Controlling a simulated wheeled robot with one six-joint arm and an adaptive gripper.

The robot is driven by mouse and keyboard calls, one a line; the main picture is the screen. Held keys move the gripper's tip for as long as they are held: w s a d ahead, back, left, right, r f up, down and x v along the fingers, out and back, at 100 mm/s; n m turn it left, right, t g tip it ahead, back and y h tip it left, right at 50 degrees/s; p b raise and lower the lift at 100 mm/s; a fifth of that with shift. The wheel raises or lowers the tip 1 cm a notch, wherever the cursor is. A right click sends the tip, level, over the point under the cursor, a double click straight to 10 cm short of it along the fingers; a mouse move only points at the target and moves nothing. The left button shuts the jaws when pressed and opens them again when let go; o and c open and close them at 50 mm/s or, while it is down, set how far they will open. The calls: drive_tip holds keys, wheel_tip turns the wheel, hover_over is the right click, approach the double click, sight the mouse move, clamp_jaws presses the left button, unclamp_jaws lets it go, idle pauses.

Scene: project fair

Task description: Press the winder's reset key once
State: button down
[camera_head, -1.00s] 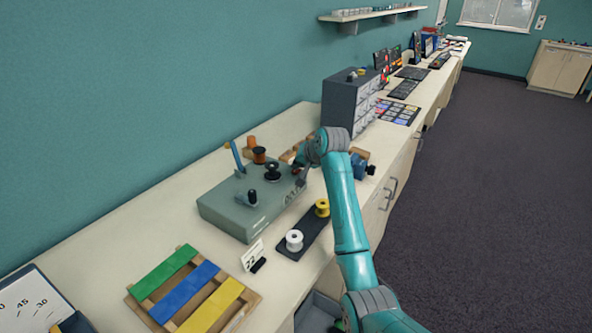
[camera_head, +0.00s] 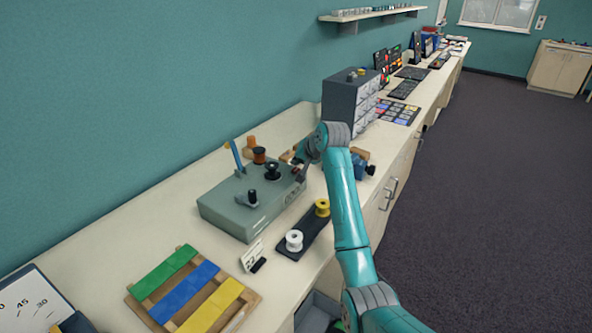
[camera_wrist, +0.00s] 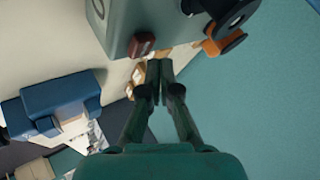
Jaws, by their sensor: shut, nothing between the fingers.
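The winder (camera_head: 245,205) is a grey-green box on the bench, with a dark spool (camera_head: 272,170) and a black knob (camera_head: 251,197) on top. In the wrist view its body (camera_wrist: 165,15) fills the upper middle. A small dark red key (camera_wrist: 142,45), which looks like the reset key, stands out from the edge of that body. My gripper (camera_wrist: 160,64) is shut and empty, its fingertips just below and right of the key in the picture. They look apart from it, though the depth is hard to judge. In the head view my gripper (camera_head: 302,172) is at the winder's far right end, partly hidden by my arm.
A dark strip (camera_head: 318,225) with white and yellow spools lies in front of the winder, beside a small number card (camera_head: 252,254). A blue clamp-like object (camera_head: 361,166) and a grey drawer cabinet (camera_head: 345,100) stand beyond. Orange pieces (camera_wrist: 216,45) sit near the winder.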

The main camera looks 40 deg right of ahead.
sight(297, 170)
drive_tip(key=shift+r, duration=0.1)
drive_tip(key=shift+r, duration=2.5)
